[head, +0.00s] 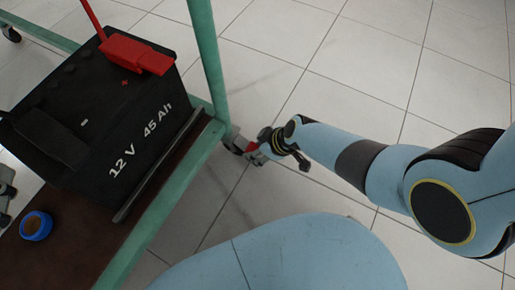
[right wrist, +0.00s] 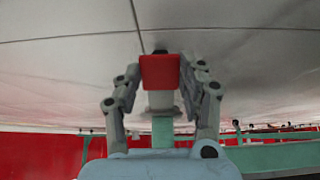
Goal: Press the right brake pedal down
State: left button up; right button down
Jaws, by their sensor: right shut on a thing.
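The red brake pedal (head: 252,147) shows as a small red patch at the caster by the green frame's lower corner in the head view. In the right wrist view the red pedal (right wrist: 160,72) is a red block between the fingertips. My right gripper (head: 258,150) has reached down to it, with its fingers shut on the pedal from both sides. The caster wheel (head: 236,143) is partly hidden by the frame and gripper. I cannot tell the pedal's exact tilt. My left gripper does not show.
A green trolley frame (head: 208,60) with a brown shelf (head: 75,255) carries a black battery (head: 95,120) with a red terminal cover (head: 135,54). A blue tape roll (head: 36,225) lies on the shelf. The tiled floor (head: 330,75) right of the trolley is clear.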

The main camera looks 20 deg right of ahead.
dwell(0.3)
jog(key=c, duration=0.8)
grip_release()
jog(key=shift+o, duration=0.2)
jog(key=v, duration=1.2)
